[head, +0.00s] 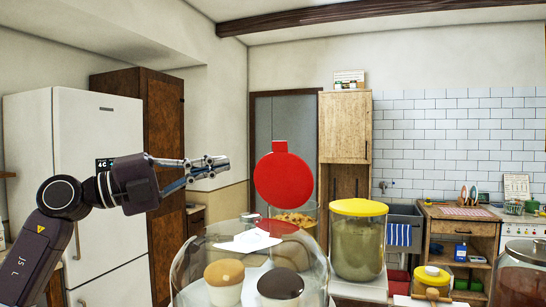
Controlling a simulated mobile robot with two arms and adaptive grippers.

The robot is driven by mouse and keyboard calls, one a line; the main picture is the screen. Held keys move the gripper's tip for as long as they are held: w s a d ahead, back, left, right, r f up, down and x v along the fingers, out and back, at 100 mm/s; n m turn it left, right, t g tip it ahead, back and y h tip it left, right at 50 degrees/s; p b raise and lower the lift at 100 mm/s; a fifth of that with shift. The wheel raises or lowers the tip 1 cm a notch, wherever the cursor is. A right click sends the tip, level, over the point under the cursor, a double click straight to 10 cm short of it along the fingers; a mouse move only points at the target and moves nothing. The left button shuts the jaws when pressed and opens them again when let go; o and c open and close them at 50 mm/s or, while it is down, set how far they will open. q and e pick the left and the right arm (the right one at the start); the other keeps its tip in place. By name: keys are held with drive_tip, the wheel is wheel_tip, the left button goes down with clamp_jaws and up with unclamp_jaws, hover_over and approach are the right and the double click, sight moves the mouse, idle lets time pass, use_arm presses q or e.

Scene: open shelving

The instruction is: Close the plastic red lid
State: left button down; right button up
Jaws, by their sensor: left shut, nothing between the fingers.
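The red lid (284,177) stands raised, nearly upright, with its round face and small tab at the top toward me. Below it is a clear jar (309,215) with yellowish-brown contents, partly hidden behind a glass dome. My left gripper (222,167) is shut and empty. It points right, to the left of the lid, with a visible gap in the picture between fingertips and lid. My right gripper does not show.
A glass dome (202,262) over two cupcakes stands in front of the jar. A yellow-lidded jar (358,240) stands to its right, and a dark-filled glass jar (520,275) at the lower right edge.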

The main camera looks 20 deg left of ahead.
use_arm(q)
drive_tip(key=p, duration=0.6)
approach(284, 144)
drive_tip(key=shift+x, duration=2.95)
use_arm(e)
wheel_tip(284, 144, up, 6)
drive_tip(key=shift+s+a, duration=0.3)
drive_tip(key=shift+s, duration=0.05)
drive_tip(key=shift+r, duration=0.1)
